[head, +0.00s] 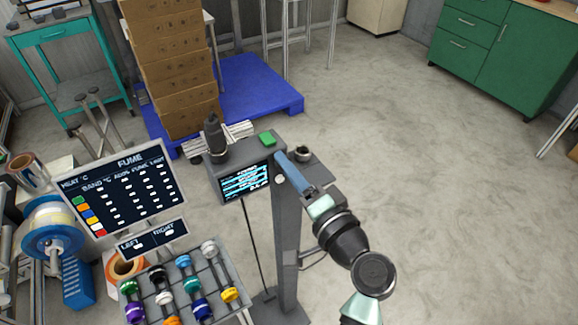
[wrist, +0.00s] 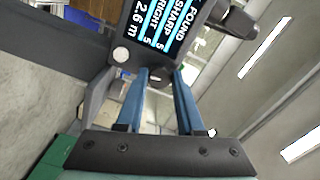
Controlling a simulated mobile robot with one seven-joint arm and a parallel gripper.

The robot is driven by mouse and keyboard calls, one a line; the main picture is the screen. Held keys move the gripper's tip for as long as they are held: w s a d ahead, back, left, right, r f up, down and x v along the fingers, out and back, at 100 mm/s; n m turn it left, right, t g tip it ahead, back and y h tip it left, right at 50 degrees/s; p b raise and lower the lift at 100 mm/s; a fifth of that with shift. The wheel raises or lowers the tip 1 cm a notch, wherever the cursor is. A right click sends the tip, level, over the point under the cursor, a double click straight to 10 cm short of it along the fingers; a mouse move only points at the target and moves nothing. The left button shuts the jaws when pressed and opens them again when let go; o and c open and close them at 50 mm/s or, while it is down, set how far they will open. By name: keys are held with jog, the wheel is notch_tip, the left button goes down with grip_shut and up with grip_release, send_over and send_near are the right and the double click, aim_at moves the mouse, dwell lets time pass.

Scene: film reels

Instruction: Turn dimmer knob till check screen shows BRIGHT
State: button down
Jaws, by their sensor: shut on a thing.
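The check screen (head: 245,184) is a small dark display on a grey stand, lit with pale blue lines too small to read in the head view. In the wrist view the screen (wrist: 160,22) is turned sideways and cut by the top edge; I read "FOUND", "SHARP", "RIGHT" and "2.6 m", and any letter before "RIGHT" is out of frame. My gripper (head: 281,158) reaches the stand just right of the screen. Its blue fingers are shut on a small dark knob (wrist: 158,77), taken as the dimmer knob, mostly hidden between the fingertips.
A white round button (head: 280,179) sits beside the fingers. A rack of coloured reels (head: 205,270) and a FUME board (head: 122,190) stand left. The floor at right is clear.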

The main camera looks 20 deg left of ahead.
dwell(0.3)
jog(key=c, duration=0.5)
grip_release()
jog(key=b+v, duration=0.2)
jog(key=v, duration=1.1)
jog(key=w+d+r+n+t+h+p, duration=0.15)
jog(key=w+r+t+h, duration=0.25)
jog(key=r, duration=0.7)
jog(key=w+d+r+n+t+h+p, duration=0.1)
jog(key=w+r+n+t+h, duration=0.2)
jog(key=r, duration=0.9)
jog(key=s+r+t+h, duration=0.2)
jog(key=s+r+t, duration=0.1)
jog(key=r, duration=0.4)
jog(key=s+d+r+t+h, duration=0.1)
jog(key=s+r+t+h, duration=0.1)
jog(key=r, duration=0.6)
jog(key=s+d+r+t+h+p, duration=0.1)
jog(key=s+r+t+h, duration=0.2)
jog(key=s+r, duration=0.3)
jog(key=shift+d+r+m+t, duration=0.2)
jog(key=shift+r+m+t, duration=0.15)
jog(key=shift+r+t, duration=0.55)
